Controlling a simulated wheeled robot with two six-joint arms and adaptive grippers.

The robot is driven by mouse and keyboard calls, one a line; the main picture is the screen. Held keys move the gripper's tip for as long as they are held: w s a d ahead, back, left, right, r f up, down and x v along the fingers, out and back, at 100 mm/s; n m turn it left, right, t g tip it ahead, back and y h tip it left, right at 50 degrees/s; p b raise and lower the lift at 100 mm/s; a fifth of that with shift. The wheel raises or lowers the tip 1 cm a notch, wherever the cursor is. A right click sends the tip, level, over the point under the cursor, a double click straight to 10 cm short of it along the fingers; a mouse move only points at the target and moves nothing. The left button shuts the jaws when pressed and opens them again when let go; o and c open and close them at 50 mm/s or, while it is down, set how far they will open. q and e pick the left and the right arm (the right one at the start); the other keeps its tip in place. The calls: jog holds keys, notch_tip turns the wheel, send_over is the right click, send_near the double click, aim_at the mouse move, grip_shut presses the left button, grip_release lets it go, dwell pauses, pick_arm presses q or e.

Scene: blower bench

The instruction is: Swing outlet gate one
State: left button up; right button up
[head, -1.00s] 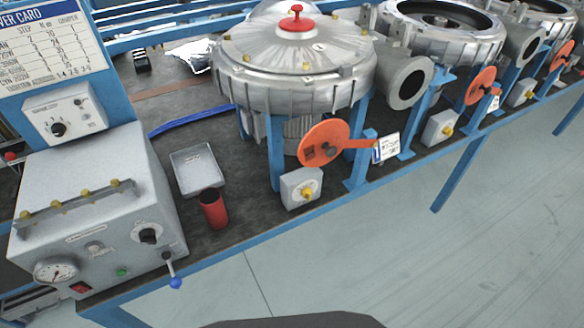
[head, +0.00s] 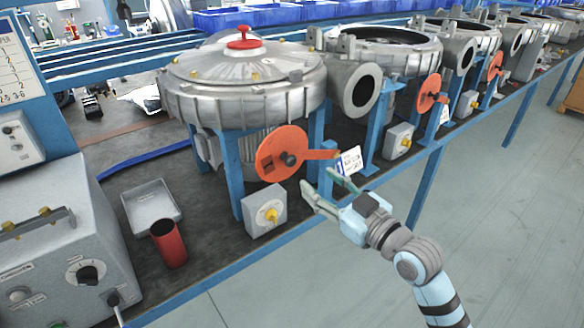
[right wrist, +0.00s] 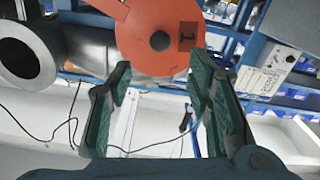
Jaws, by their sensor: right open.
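Outlet gate one is an orange disc (head: 281,153) with a dark hub and an orange arm pointing right. It sits in front of the first blower (head: 240,90), which has a metal lid and a red knob. A card marked 1 (head: 349,161) stands at the arm's end. My right gripper (head: 326,190) is open and empty, just below and right of the gate arm, apart from it as far as I can tell. In the right wrist view the disc (right wrist: 158,35), with a "1" on it, shows beyond the open fingers (right wrist: 160,85). My left gripper is not in view.
A grey switch box (head: 266,211) with a yellow knob stands below the disc. A red cup (head: 168,245) and a grey tray (head: 150,207) are to the left, by a control box (head: 60,260). More blowers with orange discs (head: 430,93) line the bench rightward. The floor in front is clear.

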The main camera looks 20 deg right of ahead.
aim_at(293, 163)
jog(key=x, duration=1.1)
jog(key=shift+d+b, duration=0.1)
jog(key=shift+b, duration=0.25)
grip_shut()
